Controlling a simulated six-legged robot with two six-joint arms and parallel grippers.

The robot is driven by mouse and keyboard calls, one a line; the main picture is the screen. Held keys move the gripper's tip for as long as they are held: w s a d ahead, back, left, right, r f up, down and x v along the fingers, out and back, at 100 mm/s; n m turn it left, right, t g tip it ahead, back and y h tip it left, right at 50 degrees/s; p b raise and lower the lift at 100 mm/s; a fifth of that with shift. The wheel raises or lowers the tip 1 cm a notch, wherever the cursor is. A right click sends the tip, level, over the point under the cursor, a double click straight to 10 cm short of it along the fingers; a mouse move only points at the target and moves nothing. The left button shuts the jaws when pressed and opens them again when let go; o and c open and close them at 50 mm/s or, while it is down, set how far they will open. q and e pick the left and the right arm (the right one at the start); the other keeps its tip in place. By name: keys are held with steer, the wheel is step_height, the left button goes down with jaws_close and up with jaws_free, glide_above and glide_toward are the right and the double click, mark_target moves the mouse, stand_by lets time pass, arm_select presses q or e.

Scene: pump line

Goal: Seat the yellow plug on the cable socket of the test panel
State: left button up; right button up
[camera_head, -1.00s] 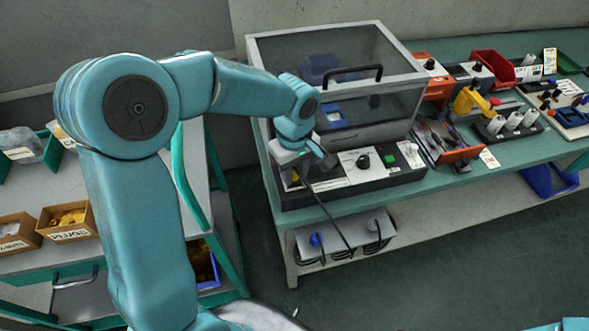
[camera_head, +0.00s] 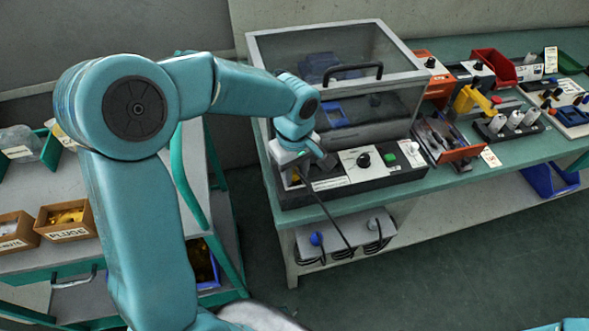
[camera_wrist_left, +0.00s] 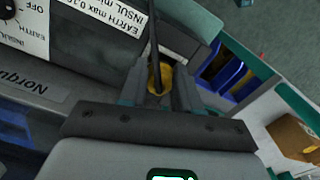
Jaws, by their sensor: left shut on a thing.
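My left gripper (camera_head: 297,173) is at the front left end of the test panel (camera_head: 345,178), a black unit with pale plates, a black knob and a green button. In the left wrist view, the gripper (camera_wrist_left: 160,90) is shut on the yellow plug (camera_wrist_left: 158,77), with its dark cable running away between the fingers. The cable (camera_head: 335,226) hangs down past the bench front in the head view. The test panel's labelled plate (camera_wrist_left: 95,28) lies beside the fingers in the left wrist view. The cable socket is hidden, so I cannot tell whether the plug touches it. My right gripper is out of view.
A clear-walled box with a black handle (camera_head: 353,70) stands directly behind the panel. An orange tray (camera_head: 450,148) and a red bin (camera_head: 495,64) are to the right. A shelf unit with small boxes (camera_head: 66,219) stands left, across a gap from the bench.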

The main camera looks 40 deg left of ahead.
arm_select(q)
steer(key=shift+f+b, duration=0.3)
stand_by(0.5)
steer(key=o, duration=1.1)
steer(key=shift+o, duration=0.2)
steer(key=shift+f, duration=0.1)
steer(key=shift+s, duration=0.1)
